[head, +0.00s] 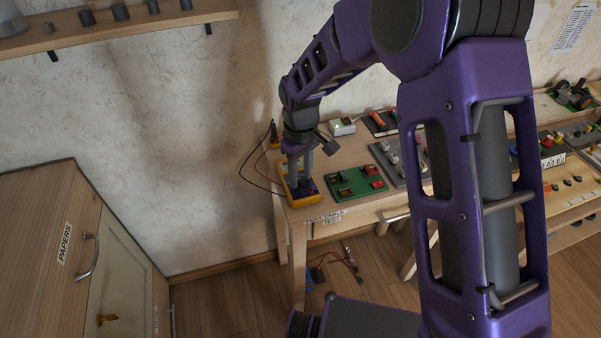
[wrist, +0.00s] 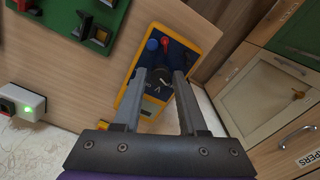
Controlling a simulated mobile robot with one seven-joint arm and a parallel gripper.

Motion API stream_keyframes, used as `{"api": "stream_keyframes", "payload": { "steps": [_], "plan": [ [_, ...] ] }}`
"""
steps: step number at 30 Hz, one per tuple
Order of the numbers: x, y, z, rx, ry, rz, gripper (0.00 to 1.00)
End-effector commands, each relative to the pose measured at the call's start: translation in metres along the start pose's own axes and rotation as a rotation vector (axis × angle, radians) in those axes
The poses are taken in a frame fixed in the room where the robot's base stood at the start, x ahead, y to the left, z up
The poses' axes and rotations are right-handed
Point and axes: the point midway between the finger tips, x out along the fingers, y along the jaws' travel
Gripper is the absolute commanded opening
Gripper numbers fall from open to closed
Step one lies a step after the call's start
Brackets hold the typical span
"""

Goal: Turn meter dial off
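The yellow meter (head: 284,182) with a dark blue face lies at the left end of the test table in the head view. It also shows in the wrist view (wrist: 206,34), with a red knob or plug and a blue one on its face. Its round black dial (wrist: 161,82) shows between my fingers. My gripper (wrist: 160,74) points down at the meter, fingers apart on either side of the dial; I cannot tell whether they touch it. In the head view my gripper (head: 300,178) is over the meter and hides part of it.
A green board (head: 350,183) with red and dark parts lies right of the meter on the test table (head: 345,155). A grey board and a white box (head: 341,127) are further along. A wooden cabinet (head: 70,235) stands left; red and black leads hang by the meter.

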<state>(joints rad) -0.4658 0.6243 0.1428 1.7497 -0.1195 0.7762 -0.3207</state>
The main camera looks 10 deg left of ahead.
Motion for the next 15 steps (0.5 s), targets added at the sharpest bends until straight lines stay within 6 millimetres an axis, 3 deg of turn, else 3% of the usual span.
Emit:
{"api": "stream_keyframes", "payload": {
  "steps": [10, 15],
  "plan": [
    [-0.003, 0.0, 0.0, 0.001, 0.001, 0.0, 0.44],
    [-0.026, 0.0, -0.001, 0.001, 0.004, 0.001, 0.44]
  ]
}}
